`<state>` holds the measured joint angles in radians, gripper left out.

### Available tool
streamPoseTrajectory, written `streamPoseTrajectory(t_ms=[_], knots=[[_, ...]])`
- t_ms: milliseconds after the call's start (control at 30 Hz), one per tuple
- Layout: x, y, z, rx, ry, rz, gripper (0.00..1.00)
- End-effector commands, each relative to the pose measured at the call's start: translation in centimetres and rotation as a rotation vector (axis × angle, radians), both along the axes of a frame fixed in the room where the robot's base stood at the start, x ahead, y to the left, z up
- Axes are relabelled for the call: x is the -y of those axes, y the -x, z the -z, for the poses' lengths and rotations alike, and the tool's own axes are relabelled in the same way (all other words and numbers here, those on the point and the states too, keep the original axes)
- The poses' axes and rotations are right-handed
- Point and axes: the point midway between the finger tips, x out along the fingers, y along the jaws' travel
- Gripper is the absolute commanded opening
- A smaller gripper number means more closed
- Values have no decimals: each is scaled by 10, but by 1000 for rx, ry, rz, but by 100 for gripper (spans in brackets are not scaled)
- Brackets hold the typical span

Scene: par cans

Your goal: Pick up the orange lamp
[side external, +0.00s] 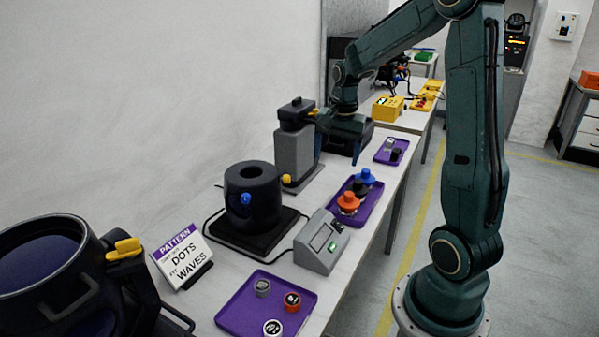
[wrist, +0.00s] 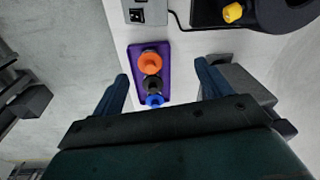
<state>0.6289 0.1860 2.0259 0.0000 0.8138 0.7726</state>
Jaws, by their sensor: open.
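The orange lamp (side external: 348,201) stands on a purple tray (side external: 372,216) near the table's right edge, with a dark lamp (side external: 357,187) and a blue lamp (side external: 364,177) in a row behind it. In the wrist view the orange lamp (wrist: 150,62) is at the top of the row, with the dark lamp (wrist: 153,84) and the blue lamp (wrist: 155,101) below it. My gripper (side external: 340,143) is open and empty, above and behind the tray in the side view. In the wrist view its fingers (wrist: 161,72) appear on either side of the row, apart from the lamps.
A grey box with a screen (side external: 322,242) stands just in front of the tray. A black cylindrical device (side external: 252,196) and a grey upright device (side external: 296,145) stand to the left. A front purple tray (side external: 240,313) holds small round pieces, one orange. A small purple tray (side external: 383,157) lies behind.

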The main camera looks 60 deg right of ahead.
Motion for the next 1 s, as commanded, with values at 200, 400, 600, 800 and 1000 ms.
streamPoseTrajectory(t_ms=[200,400,600,800,1000], knots=[[54,6,44,-47,-53,244,77],[83,14,72,-72,-80,389,77],[92,17,80,-78,-88,433,77],[91,17,83,-78,-88,432,77],[91,17,101,-80,-90,431,77]])
